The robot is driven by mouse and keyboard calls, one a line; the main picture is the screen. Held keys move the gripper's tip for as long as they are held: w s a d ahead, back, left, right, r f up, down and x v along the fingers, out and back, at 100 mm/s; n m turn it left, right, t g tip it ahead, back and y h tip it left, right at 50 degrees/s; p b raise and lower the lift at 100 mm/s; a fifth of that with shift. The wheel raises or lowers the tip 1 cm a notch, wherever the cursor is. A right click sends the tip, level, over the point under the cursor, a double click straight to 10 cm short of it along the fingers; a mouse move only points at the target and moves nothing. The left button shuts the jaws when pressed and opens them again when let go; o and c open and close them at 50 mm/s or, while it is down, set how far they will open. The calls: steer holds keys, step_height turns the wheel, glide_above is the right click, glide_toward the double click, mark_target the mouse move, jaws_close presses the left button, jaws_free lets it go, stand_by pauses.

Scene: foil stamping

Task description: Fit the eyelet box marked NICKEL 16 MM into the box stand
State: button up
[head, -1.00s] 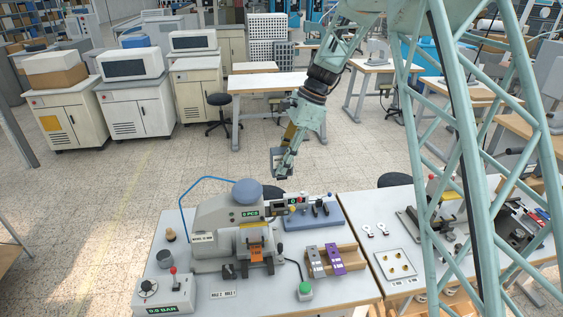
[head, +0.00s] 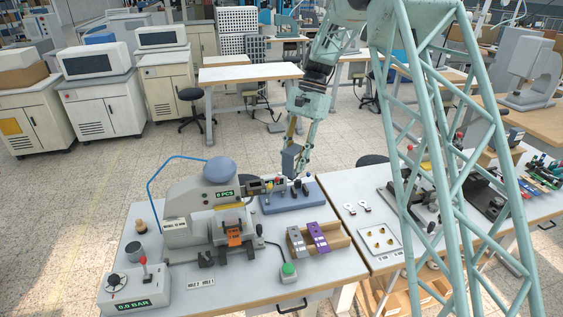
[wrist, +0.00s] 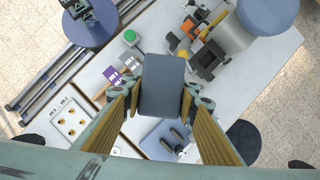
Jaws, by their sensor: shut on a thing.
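My gripper (head: 296,164) is shut on a dark grey box (head: 289,158), held in the air above the back of the press table. In the wrist view the box (wrist: 162,85) sits between both fingers, with its plain face toward the camera. I see no readable marking on it, so I cannot confirm NICKEL 16 MM. Below it is a blue-grey base (head: 272,204) with dark upright parts; it also shows in the wrist view (wrist: 158,152), partly hidden by the box. I cannot tell which fixture is the box stand.
A press (head: 192,205) with a rounded blue-grey top stands left of the base. A wooden tray (head: 342,237) with grey and purple pieces lies in front of it. A green button (head: 288,269) and a pressure box (head: 134,289) are nearer the front edge.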

steer(key=s+d+f+n+g+h+b, duration=0.1)
steer(key=d+f+n+b, duration=0.4)
steer(key=d, duration=0.5)
steer(key=shift+s+d+f+h+b, duration=0.2)
steer(key=shift+f+h+b, duration=0.1)
steer(key=shift+f+b, duration=0.6)
steer(key=shift+d+r, duration=0.1)
